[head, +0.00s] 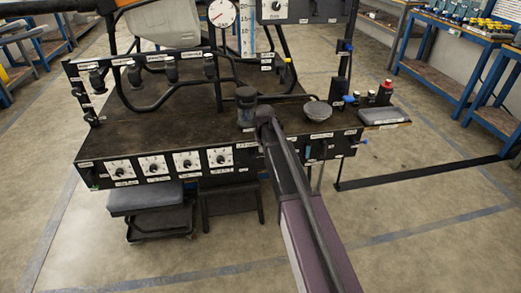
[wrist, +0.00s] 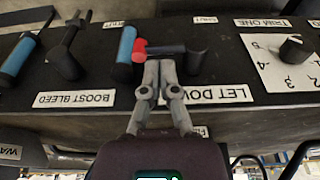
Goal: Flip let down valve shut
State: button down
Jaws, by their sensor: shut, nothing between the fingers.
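The let down valve shows in the wrist view, which sees the panel upside down. Its round black pivot (wrist: 197,62) stands by the LET DOWN label (wrist: 222,95), and a dark lever with a red tip (wrist: 139,49) points left from it, roughly along the panel. My gripper (wrist: 160,66) is shut and empty, its fingertips right at the lever's side; I cannot tell whether they touch. A SHUT label (wrist: 205,19) is beyond the lever at the top. In the head view my arm hides the gripper and most of the valve at the front panel.
A blue handle (wrist: 125,45) stands close beside the red tip. The black boost bleed valve (wrist: 65,62) and another blue handle (wrist: 17,55) are further left. A trim knob (wrist: 292,50) is on the right. In the head view, white dials (head: 153,164) line the bench's front.

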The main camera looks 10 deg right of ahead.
jog(key=shift+w+f+b, duration=0.2)
jog(key=shift+f+b, duration=0.5)
jog(key=shift+f, duration=0.3)
